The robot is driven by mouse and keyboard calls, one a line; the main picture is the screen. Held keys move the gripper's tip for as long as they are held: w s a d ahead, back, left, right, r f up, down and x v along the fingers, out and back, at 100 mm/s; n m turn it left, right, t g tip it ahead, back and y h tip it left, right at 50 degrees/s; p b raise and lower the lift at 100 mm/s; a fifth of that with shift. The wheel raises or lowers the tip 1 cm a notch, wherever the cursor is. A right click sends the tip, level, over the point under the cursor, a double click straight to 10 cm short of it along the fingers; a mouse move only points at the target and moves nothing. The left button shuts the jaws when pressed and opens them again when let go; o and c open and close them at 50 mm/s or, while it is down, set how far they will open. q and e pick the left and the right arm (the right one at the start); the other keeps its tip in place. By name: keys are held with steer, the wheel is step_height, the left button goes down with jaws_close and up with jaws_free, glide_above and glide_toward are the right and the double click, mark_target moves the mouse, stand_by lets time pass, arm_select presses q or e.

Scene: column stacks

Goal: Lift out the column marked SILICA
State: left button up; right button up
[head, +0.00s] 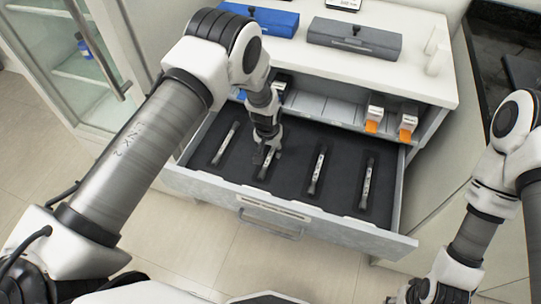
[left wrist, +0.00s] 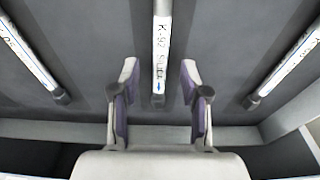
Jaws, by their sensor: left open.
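Several slim white columns with dark ends lie in separate slots of an open, dark-lined drawer (head: 345,233) in the head view. The column marked SILICA (left wrist: 161,40) is in the middle of the left wrist view, its label reading "K-92 SILICA" with a blue arrow. In the head view this is the second column from the left (head: 266,168), partly hidden by my left gripper (head: 266,153). In the left wrist view the left gripper (left wrist: 159,85) is open, its purple-padded fingers on either side of the column's line, apart from it. My right gripper (head: 415,292) is at the bottom right, away from the drawer.
Neighbouring columns lie left (left wrist: 35,55) and right (left wrist: 287,65) of the marked one. Behind the drawer is a shelf with small boxes with orange fronts (head: 372,126). A blue case (head: 268,22) and a grey case (head: 354,38) stand on the countertop above.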

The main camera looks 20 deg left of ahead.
arm_select(q)
steer(key=shift+w+f, duration=0.2)
steer(key=shift+f, duration=0.85)
jaws_close()
steer(key=shift+r, duration=0.2)
